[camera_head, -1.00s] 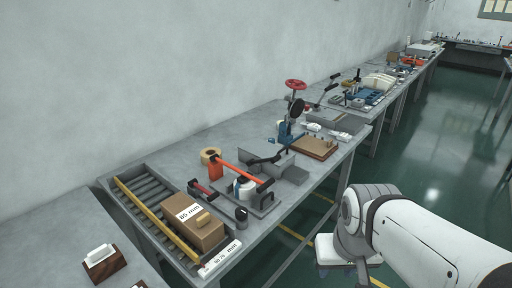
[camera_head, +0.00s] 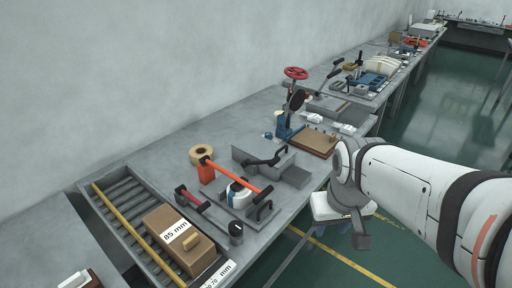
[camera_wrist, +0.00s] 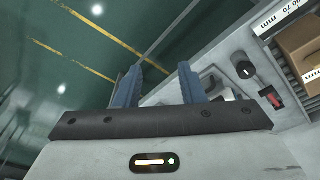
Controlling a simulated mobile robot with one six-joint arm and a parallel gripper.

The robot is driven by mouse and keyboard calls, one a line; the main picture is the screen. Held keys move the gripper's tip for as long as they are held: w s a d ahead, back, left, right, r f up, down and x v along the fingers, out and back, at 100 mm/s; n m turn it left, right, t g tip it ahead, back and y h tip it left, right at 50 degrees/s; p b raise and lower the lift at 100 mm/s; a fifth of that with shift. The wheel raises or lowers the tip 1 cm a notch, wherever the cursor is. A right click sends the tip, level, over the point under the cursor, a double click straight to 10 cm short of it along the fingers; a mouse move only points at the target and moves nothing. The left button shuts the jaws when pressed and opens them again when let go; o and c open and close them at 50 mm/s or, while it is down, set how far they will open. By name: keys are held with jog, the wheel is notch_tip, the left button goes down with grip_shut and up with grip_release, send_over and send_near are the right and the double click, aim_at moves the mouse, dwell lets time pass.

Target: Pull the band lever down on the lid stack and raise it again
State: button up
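The lid stack (camera_head: 239,192), a squat white and blue round pile, sits on a grey plate on the bench in the head view. An orange-red band lever (camera_head: 235,176) slants above it, from an orange post (camera_head: 206,172) to a black end at the right. The lever looks raised clear of the bench, and I cannot tell whether it touches the stack. My gripper (camera_head: 333,229) hangs beyond the bench's front edge, right of the stack and apart from it. In the wrist view my gripper (camera_wrist: 158,82) has its two blue fingers apart with nothing between them.
A cardboard box (camera_head: 168,233) lies on a roller tray at the left. A grey angled block (camera_head: 265,160) and a blue press (camera_head: 284,125) stand behind.

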jog(key=w+a+r+n+p, duration=0.1)
jog(key=w+a+n, duration=0.4)
jog(key=w, duration=0.6)
jog(key=n+h+p, duration=0.1)
jog(key=n+p, duration=0.1)
jog(key=n, duration=0.2)
send_near(255, 188)
jog(key=f, duration=0.1)
jog(key=shift+g, duration=0.3)
jog(key=f, duration=0.2)
jog(key=w+f, duration=0.1)
jog(key=f, duration=0.1)
jog(key=d+f, duration=0.1)
jog(key=f, duration=0.2)
jog(key=shift+w+f, duration=0.1)
jog(key=shift+w, duration=0.25)
grip_shut()
